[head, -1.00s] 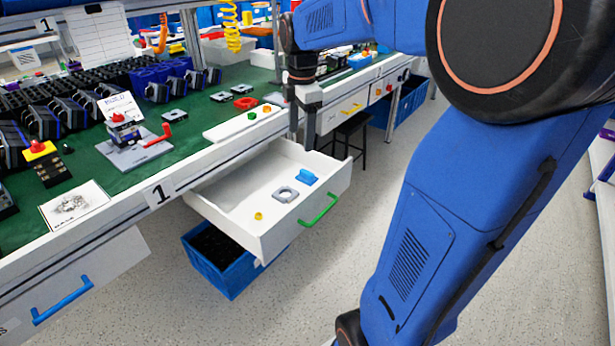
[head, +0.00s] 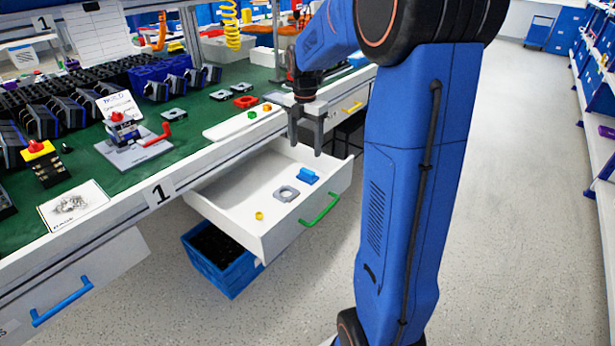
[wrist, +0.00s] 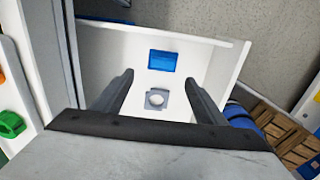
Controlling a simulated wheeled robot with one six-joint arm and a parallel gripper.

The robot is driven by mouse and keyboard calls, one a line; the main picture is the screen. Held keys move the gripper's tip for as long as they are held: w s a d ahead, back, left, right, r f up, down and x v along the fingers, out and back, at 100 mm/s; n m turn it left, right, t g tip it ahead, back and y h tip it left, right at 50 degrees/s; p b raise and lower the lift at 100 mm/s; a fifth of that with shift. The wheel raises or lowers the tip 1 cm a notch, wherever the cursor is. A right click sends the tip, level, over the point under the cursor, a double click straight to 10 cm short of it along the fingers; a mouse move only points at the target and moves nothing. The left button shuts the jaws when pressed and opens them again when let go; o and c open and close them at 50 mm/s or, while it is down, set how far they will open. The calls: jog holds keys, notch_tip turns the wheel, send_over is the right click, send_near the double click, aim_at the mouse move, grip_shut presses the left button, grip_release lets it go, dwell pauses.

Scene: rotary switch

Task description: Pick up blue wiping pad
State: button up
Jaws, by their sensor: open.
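The blue wiping pad (head: 307,176) lies on the floor of an open white drawer (head: 240,212), near its right side. In the wrist view the pad (wrist: 162,61) is a blue rectangle beyond my fingertips, with nothing touching it. My gripper (head: 306,150) is open and empty. It points down above the back right part of the drawer, above and apart from the pad. In the wrist view my two fingers (wrist: 158,84) stand wide apart.
A grey square ring (head: 286,194) and a small yellow part (head: 259,216) lie in the same drawer. The drawer has raised walls and a green handle (head: 319,210). A blue crate (head: 222,262) stands below. The workbench (head: 105,190) edge runs behind the drawer.

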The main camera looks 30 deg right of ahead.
send_over(306, 171)
jog(key=f, duration=0.4)
jog(key=shift+w, duration=0.25)
jog(key=shift+s+f, duration=0.2)
jog(key=shift+f, duration=1.2)
jog(key=shift+s+f, duration=0.15)
jog(key=shift+f, duration=1.2)
jog(key=c, duration=1.1)
